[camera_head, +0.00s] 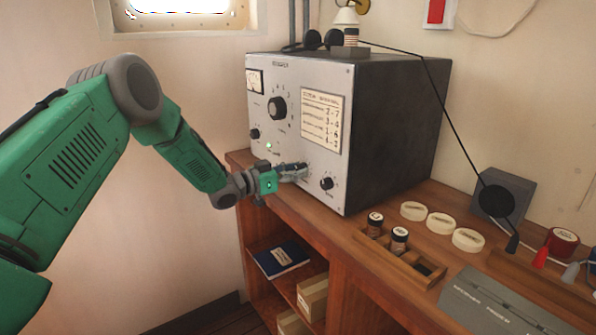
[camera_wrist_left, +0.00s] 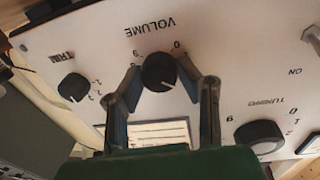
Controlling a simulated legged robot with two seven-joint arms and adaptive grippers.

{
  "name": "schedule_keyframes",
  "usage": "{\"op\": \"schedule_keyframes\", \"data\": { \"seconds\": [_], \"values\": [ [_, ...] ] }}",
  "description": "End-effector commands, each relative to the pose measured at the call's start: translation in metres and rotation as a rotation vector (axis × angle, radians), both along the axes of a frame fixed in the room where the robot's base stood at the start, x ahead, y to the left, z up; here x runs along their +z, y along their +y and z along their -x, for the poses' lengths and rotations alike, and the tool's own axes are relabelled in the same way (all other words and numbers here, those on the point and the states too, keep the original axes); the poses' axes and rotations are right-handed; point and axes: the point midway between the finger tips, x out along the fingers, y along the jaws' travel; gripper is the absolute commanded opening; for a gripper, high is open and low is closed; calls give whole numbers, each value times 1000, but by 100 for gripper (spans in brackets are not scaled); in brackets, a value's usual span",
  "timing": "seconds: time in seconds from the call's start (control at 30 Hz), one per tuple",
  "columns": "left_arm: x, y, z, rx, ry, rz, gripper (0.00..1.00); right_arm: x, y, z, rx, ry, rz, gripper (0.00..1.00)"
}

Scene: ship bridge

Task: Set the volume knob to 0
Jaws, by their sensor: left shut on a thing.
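The volume knob (camera_wrist_left: 159,72) is a black round knob on the radio's pale front panel. In the left wrist view it sits between my left gripper's two fingers, under the upside-down word VOLUME. A pale pointer mark shows on its lower right part, while the printed 0 (camera_wrist_left: 177,45) is at its upper right. My left gripper (camera_head: 299,172) is at the lower part of the radio front in the head view and hides the knob there. In the left wrist view the gripper (camera_wrist_left: 160,85) is shut on the knob. My right gripper is not in view.
The trim knob (camera_head: 327,183) is close to the right of my gripper. The large tuning knob (camera_head: 277,108) is above. The radio (camera_head: 395,125) stands on a wooden desk (camera_head: 345,232). A wooden tray (camera_head: 418,275) with small jars and several pale discs are to the right.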

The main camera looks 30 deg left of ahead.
Motion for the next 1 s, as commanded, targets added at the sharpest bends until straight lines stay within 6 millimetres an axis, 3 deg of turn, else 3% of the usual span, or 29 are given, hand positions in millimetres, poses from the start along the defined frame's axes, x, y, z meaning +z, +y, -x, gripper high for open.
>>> {"op": "schedule_keyframes", "data": {
  "seconds": [0.03,1.0],
  "values": [
    [-8,1,3,0,26,21,2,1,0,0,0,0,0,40],
    [-11,1,4,6,370,845,1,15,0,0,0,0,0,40]
  ]
}}
